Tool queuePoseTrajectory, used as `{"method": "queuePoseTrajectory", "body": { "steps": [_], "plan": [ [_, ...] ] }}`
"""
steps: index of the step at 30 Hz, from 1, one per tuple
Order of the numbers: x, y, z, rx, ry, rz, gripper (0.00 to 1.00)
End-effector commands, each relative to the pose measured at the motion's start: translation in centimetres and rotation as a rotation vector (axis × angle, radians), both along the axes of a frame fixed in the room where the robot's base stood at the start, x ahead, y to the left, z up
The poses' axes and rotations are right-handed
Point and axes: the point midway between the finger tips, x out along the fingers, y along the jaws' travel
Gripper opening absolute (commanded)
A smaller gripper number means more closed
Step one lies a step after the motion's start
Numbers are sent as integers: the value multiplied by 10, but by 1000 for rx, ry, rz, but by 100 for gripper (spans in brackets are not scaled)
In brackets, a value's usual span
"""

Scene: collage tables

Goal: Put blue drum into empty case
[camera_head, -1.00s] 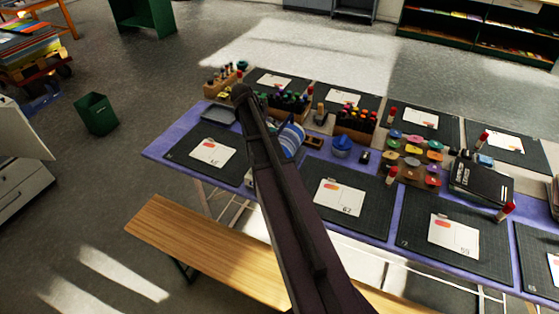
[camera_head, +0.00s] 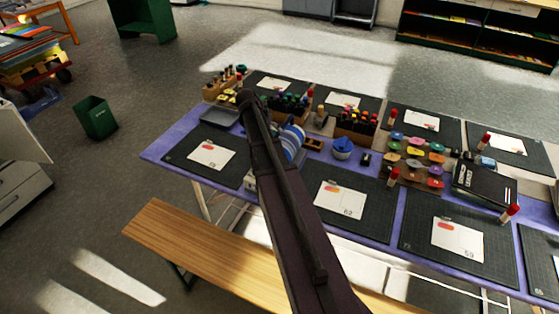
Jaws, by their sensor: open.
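A round blue object (camera_head: 342,147) with a pointed top stands on the purple table, right of my arm; it may be the blue drum. A blue-and-white striped round object (camera_head: 292,141) sits just right of my arm, partly covered by it. I cannot tell for sure which is the drum. A shallow grey tray (camera_head: 219,117) at the table's left end looks empty; whether it is the case I cannot tell. A black case-like box (camera_head: 484,186) lies at the right. My dark arm reaches up over the table; my gripper is not visible.
The purple table (camera_head: 181,131) holds dark mats with white cards (camera_head: 339,198), marker racks (camera_head: 356,127), several red-capped sticks and a board of coloured discs (camera_head: 414,153). A wooden bench (camera_head: 190,238) runs along the near side. A green bin (camera_head: 96,118) stands left on open floor.

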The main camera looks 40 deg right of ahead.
Motion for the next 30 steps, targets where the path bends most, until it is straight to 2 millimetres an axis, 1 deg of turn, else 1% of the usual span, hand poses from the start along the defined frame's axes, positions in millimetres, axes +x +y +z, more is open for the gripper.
{"method": "queuePoseTrajectory", "body": {
  "steps": [1,3,9,12,30],
  "plan": [
    [-1,-3,-8,0,-1,-1,66],
    [-2,-6,-13,0,-1,-1,66],
    [-3,-16,-28,0,-1,-1,66],
    [-3,-19,-32,0,0,0,66],
    [-3,-21,-33,0,0,0,66]
  ]
}}
